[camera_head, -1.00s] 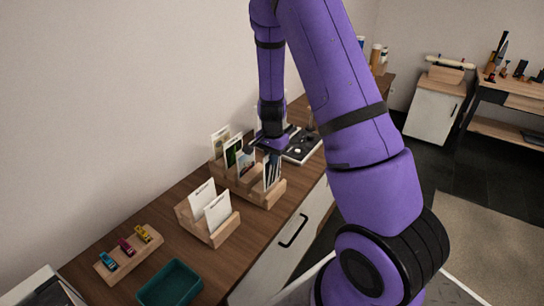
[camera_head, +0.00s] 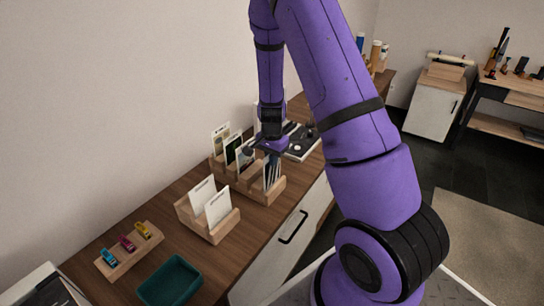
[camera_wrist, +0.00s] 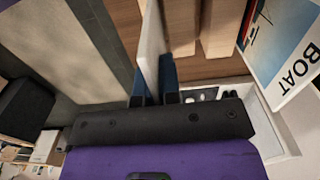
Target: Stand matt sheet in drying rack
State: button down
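My gripper (camera_head: 270,157) is low over the front-right slot of a wooden rack (camera_head: 262,196) that holds several upright picture sheets. In the wrist view, its two blue fingers (camera_wrist: 155,85) stand close together on either side of a white upright sheet (camera_wrist: 151,35). I cannot tell whether they press on it. Dark-edged sheets (camera_head: 272,172) show just under the gripper in the head view. A smaller wooden rack (camera_head: 212,233), nearer in the head view, holds two pale upright sheets (camera_head: 217,207). The views do not settle which sheet is the matt one.
A teal tray (camera_head: 170,282) and a wooden block with small coloured cars (camera_head: 128,247) stand on the near counter. A sheet marked BOAT (camera_wrist: 285,45) is close right of the fingers in the wrist view.

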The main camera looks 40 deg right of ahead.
jog(key=shift+f, duration=1.6)
jog(key=c, duration=1.2)
grip_release()
jog(key=shift+c, duration=0.2)
jog(key=shift+r, duration=4.55)
